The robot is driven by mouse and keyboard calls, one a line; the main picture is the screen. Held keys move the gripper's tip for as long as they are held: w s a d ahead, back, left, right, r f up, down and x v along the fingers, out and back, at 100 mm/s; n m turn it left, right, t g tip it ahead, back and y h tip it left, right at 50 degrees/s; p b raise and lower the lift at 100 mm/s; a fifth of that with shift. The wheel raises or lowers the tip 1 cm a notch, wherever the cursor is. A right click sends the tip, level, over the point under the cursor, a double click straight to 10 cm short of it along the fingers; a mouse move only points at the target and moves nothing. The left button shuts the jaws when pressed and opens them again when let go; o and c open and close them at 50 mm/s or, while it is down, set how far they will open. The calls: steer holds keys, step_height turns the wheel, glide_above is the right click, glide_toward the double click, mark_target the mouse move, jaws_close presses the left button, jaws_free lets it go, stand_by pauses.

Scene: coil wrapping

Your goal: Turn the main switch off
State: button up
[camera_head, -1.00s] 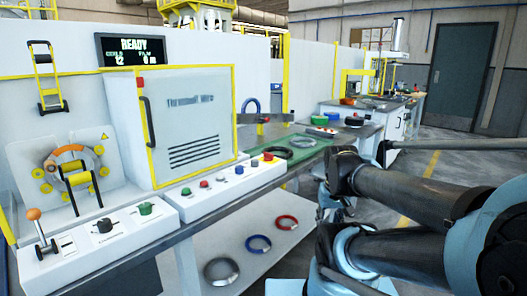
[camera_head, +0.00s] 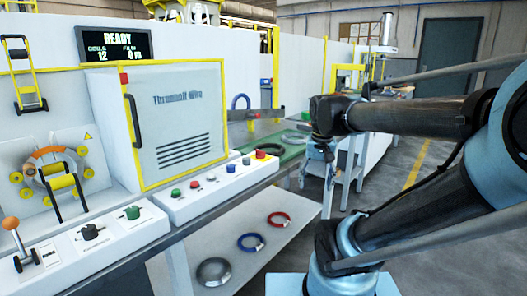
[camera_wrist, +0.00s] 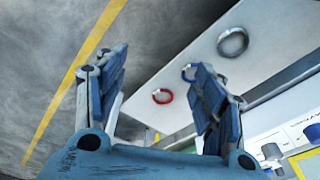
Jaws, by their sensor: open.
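A control panel (camera_head: 105,238) stands at the lower left in the head view. It carries a lever with an orange knob (camera_head: 10,223), a black rotary switch (camera_head: 91,231) and a green knob (camera_head: 132,212). The labels are too small to read, so I cannot tell which is the main switch. The display (camera_head: 117,46) reads READY. My gripper (camera_wrist: 160,70) is open and empty in the wrist view, with its blue fingers apart above the floor and a lower shelf. In the head view the gripper hangs under my wrist, right of the panels, away from the controls.
A second panel with several buttons (camera_head: 210,181) runs below the yellow-framed cabinet (camera_head: 178,120). The lower shelf (camera_head: 225,240) holds a grey, a blue and a red coil. A green mat (camera_head: 290,152) lies behind.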

steer(key=w+a+r+m, duration=0.3)
steer(key=w+a+r, duration=0.4)
steer(key=w+r, duration=0.4)
step_height(320, 180, up, 7)
steer(key=m+g, duration=0.2)
steer(key=m, duration=0.1)
glide_above(261, 151)
steer(key=f, duration=1.6)
steer(key=shift+w+a+f, duration=0.1)
steer(key=shift+w+f, duration=0.15)
